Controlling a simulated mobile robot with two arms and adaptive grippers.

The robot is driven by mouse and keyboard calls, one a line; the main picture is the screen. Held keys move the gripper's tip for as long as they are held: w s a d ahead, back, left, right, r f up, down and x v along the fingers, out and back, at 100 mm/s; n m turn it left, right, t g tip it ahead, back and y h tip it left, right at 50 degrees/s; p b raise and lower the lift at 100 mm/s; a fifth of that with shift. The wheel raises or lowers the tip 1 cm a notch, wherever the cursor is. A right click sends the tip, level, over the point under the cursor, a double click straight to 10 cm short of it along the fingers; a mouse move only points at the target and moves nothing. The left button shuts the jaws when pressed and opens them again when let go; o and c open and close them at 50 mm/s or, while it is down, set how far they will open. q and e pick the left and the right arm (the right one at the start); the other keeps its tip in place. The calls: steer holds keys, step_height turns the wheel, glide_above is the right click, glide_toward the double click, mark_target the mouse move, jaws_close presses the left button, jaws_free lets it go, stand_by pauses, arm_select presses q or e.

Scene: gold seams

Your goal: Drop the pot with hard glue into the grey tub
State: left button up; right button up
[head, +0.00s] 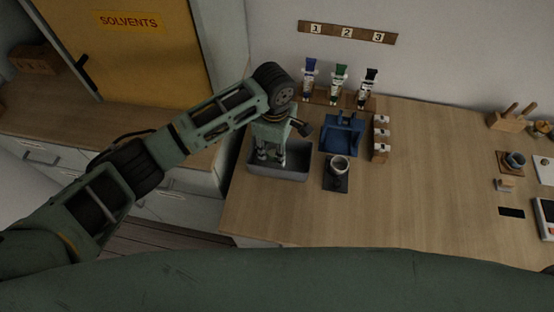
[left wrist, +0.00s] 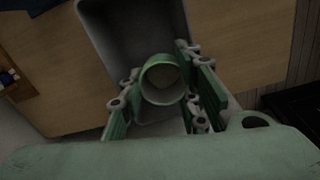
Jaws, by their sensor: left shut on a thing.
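My left gripper (head: 270,157) points down over the grey tub (head: 278,175) at the left end of the workbench. My right gripper is not in view.
Three bottles (head: 339,85) stand at the wall. The bench middle (head: 430,190) is clear.

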arm_select(q)
steer(key=o, duration=0.9)
steer(key=shift+r, duration=0.1)
steer(key=shift+r, duration=0.25)
step_height(320, 180, up, 11)
steer(key=shift+r, duration=0.2)
